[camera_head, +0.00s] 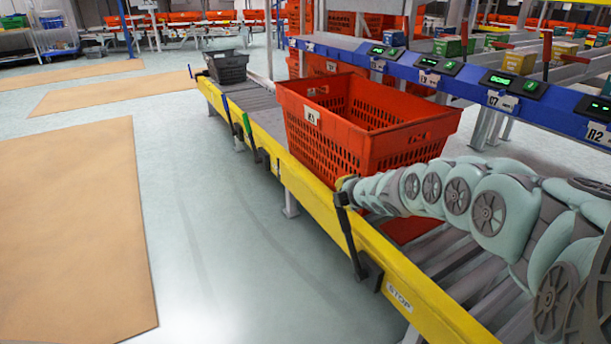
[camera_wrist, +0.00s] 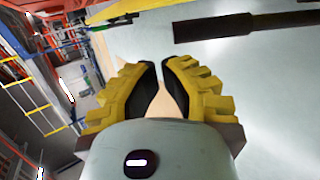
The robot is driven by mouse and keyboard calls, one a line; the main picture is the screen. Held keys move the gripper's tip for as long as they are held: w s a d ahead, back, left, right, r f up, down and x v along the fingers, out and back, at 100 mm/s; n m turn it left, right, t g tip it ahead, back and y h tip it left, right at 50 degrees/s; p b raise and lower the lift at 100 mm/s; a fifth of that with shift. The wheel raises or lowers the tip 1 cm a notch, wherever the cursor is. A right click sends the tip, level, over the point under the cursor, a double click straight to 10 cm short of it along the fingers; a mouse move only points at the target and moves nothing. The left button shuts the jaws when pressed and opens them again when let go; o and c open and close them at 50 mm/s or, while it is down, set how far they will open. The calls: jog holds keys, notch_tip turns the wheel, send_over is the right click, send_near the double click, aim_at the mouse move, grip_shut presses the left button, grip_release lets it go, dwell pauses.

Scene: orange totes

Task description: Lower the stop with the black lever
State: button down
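The black lever (camera_head: 347,232) stands nearly upright, tilted slightly, on the yellow conveyor rail (camera_head: 419,295), beside a white STOP label (camera_head: 399,297). My gripper (camera_head: 347,184) is by the lever's upper end in the head view; I cannot tell whether they touch. In the wrist view a dark bar that looks like the lever (camera_wrist: 228,29) lies beyond the fingers, apart from them. The yellow-and-black fingers (camera_wrist: 160,68) have a narrow gap with nothing between them. An orange tote (camera_head: 345,146) sits on the rollers behind my gripper. The stop itself cannot be made out clearly.
A red flat piece (camera_head: 410,229) shows at the tote's near side, partly behind my arm. Bare rollers (camera_head: 452,262) lie nearer. A dark grey tote (camera_head: 227,67) stands at the conveyor's far end. A blue beam with displays (camera_head: 440,68) runs along the right.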

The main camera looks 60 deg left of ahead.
jog(key=s+d+r+p, duration=0.1)
jog(key=d+r+p, duration=0.3)
jog(key=r+p, duration=0.1)
jog(key=shift+s+d+r+p, duration=0.25)
jog(key=shift+s+r+p, duration=0.05)
jog(key=shift+p, duration=0.35)
dwell(0.4)
